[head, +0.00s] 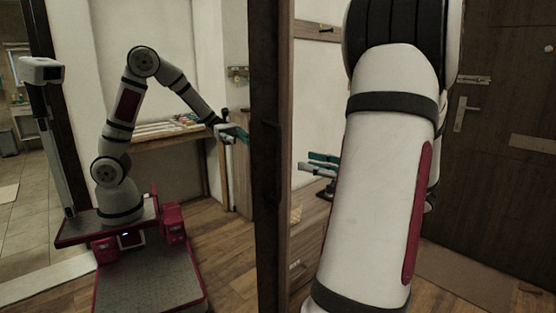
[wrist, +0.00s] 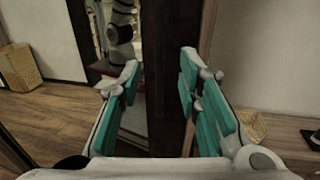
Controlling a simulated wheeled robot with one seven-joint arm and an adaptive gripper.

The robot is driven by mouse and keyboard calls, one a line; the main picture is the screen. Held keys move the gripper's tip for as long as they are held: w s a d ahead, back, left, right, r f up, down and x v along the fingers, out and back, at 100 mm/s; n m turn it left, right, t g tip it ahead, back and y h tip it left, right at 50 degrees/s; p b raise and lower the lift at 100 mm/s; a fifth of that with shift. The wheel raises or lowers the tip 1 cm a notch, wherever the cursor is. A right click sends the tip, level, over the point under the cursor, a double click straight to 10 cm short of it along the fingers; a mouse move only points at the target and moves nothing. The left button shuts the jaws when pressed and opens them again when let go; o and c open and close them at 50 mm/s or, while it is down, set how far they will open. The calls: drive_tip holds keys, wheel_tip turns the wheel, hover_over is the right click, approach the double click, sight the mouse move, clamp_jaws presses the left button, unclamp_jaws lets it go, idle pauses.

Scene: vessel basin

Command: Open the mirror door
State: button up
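The mirror door (head: 188,70) fills the left of the head view, with a dark frame edge (head: 270,150) standing upright and my robot reflected in the glass. In the wrist view the dark frame (wrist: 165,45) runs upright through the middle, with a strip of mirror (wrist: 132,122) to its left. My gripper (head: 318,165) is just right of the frame edge in the head view, partly hidden by my arm. In the wrist view my gripper (wrist: 160,75) is open, its teal fingers apart with the frame in the gap between them. I cannot tell whether a finger touches it.
A wooden bench (head: 312,220) stands behind my arm. A dark entrance door (head: 510,130) with a handle is at the right. Wood floor (wrist: 50,115) is clear there.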

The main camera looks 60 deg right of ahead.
drive_tip(key=w, duration=1)
drive_tip(key=shift+w+d+b, duration=0.15)
drive_tip(key=shift+d+b, duration=0.05)
drive_tip(key=shift+b, duration=0.2)
clamp_jaws()
